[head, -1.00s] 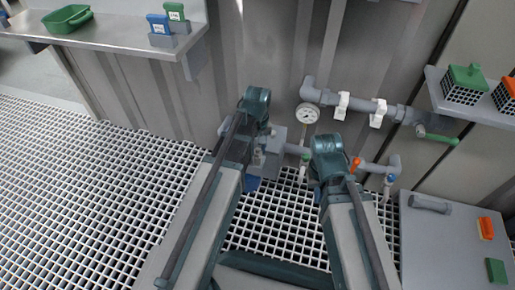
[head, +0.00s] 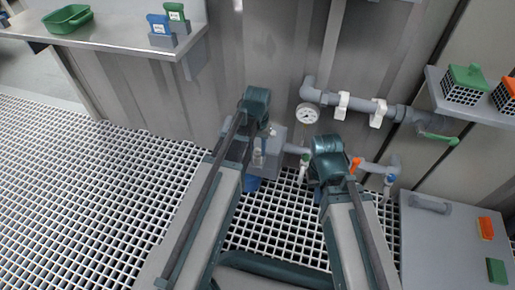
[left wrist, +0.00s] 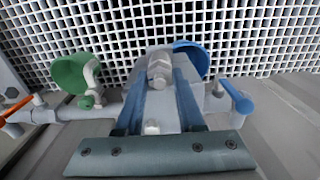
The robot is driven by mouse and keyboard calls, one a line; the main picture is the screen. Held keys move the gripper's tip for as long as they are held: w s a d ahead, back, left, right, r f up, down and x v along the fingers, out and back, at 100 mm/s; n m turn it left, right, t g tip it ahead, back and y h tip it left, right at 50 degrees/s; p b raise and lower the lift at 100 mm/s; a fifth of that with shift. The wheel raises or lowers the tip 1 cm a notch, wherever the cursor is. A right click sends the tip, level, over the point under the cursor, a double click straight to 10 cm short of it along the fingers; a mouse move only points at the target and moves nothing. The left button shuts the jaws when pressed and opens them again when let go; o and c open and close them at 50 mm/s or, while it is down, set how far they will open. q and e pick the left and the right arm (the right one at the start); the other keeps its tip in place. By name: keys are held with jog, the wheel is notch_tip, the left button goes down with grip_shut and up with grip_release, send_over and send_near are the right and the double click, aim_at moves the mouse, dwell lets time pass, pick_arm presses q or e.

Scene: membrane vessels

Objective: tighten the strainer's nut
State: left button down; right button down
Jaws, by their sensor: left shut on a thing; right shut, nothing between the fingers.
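In the left wrist view my left gripper (left wrist: 160,78) has its two blue fingers closed on a grey hexagonal nut (left wrist: 159,65). A rounded blue part (left wrist: 192,54) shows just behind the fingertips, and the rest of the strainer is largely hidden by the fingers. In the head view my left gripper is low in front of a grey box-like body (head: 273,162) by the wall, and its fingertips are hard to make out. My right gripper (head: 316,187) is mostly hidden under its own arm, right of that body; it is shut and empty.
A pressure gauge (head: 307,114) and grey pipe (head: 360,105) are on the wall. An orange handle (head: 355,164) is close to the right arm. A grey cabinet (head: 440,245) stands at right; the grating at left is clear.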

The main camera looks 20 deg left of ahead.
aim_at(258, 151)
dwell(0.4)
pick_arm(q)
jog(key=c, duration=0.5)
grip_release()
notch_tip(258, 151, up, 14)
jog(key=p, duration=1.3)
jog(key=shift+f+p, duration=0.1)
jog(key=shift+p, duration=0.3)
